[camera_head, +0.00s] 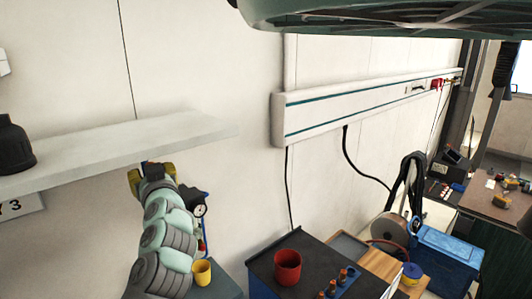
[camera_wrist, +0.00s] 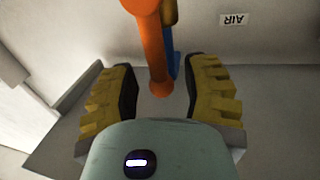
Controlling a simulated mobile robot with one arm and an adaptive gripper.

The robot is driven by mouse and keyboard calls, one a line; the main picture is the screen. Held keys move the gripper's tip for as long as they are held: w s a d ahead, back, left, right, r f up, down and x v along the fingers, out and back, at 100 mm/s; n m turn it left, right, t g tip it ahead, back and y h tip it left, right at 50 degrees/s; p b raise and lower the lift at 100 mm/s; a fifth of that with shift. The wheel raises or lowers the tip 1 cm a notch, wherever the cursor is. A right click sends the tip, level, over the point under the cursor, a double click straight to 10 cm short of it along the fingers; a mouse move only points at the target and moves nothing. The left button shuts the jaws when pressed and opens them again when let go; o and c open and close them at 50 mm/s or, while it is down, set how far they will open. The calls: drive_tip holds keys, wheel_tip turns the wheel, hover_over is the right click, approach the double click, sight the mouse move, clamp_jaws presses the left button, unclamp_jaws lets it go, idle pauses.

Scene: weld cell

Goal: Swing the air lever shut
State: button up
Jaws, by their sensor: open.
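My gripper (camera_wrist: 160,72) is open, with one yellow padded finger on each side of the wrist view. An orange bar with a rounded end, which looks like the air lever (camera_wrist: 152,45), comes down from the top edge into the space between the fingers. Gaps show between it and both fingers; I see no contact. A blue part (camera_wrist: 173,66) is beside and behind it. A white AIR label (camera_wrist: 234,19) is on the wall to the right. In the head view my gripper (camera_head: 150,170) is beneath the wall shelf; the lever cannot be made out there.
The pale shelf (camera_head: 110,150) is close above my gripper, with a dark container (camera_head: 14,145) at its left. A round gauge (camera_head: 200,210) is just right of my arm. Below are a yellow cup (camera_head: 202,272) and a dark-topped bench (camera_head: 268,268) with a red cup (camera_head: 287,266).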

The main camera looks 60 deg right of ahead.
drive_tip(key=shift+w+d, duration=0.25)
drive_tip(key=shift+w, duration=0.3)
drive_tip(key=shift+o, duration=0.3)
clamp_jaws()
